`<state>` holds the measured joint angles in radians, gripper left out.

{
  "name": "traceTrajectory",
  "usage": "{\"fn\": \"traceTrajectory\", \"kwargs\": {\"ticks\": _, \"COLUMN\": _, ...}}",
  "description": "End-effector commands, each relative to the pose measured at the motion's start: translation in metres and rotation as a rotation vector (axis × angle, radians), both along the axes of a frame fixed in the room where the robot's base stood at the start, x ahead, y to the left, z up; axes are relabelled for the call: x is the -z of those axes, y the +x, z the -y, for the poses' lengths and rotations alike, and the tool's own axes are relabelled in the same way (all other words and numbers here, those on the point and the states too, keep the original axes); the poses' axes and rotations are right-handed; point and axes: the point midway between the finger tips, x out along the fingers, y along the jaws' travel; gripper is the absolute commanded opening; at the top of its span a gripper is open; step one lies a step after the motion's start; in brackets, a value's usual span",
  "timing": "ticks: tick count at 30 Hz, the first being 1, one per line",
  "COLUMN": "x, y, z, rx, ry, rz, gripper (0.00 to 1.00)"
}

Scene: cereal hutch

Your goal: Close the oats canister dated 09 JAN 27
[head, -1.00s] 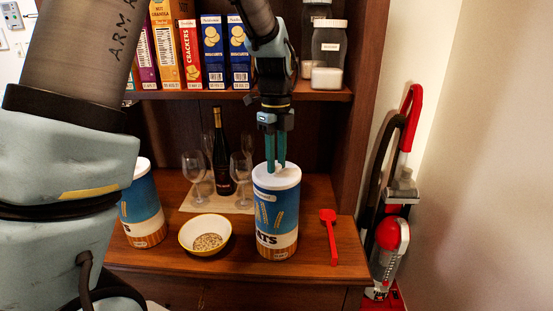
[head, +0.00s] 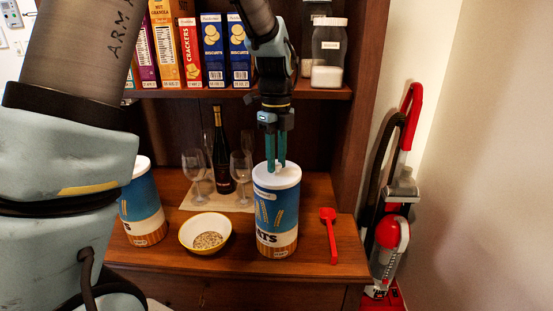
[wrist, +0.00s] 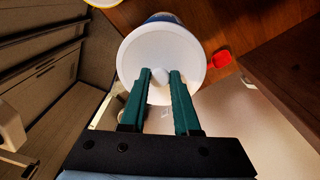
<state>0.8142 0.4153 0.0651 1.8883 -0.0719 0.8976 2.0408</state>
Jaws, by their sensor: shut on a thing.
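A blue, cream and orange oats canister (head: 277,222) stands upright at the right of the counter; I cannot read a date on it. Its white lid (head: 286,177) sits on its top and looks level; whether it is fully seated I cannot tell. My gripper (head: 276,165) points down from above and is shut on the lid's small white knob, which shows between the green fingers in the wrist view (wrist: 158,76). A second, similar canister (head: 143,208) with a white top stands at the left, partly hidden behind my arm.
A bowl of oats (head: 206,233) sits between the canisters, and a red scoop (head: 330,235) lies to the right. Wine glasses (head: 241,168) and a bottle (head: 222,160) stand behind on a mat. A shelf (head: 190,94) with boxes and jars is above. A red vacuum (head: 390,230) stands beside the hutch.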

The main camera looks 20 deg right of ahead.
Motion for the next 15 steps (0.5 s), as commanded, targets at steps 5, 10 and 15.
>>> {"fn": "traceTrajectory", "kwargs": {"ticks": 5, "x": 0.0011, "y": 0.0002, "z": -0.0004, "rx": -0.001, "ry": 0.0, "rz": -0.001, "gripper": 0.0}}
{"fn": "traceTrajectory", "kwargs": {"ticks": 10, "x": 0.0015, "y": 0.0001, "z": -0.0001, "rx": 0.0, "ry": 0.0, "rz": 0.0, "gripper": 0.0}}
{"fn": "traceTrajectory", "kwargs": {"ticks": 15, "x": 0.0015, "y": 0.0002, "z": -0.0001, "rx": 0.0, "ry": 0.0, "rz": 0.0, "gripper": 0.34}}
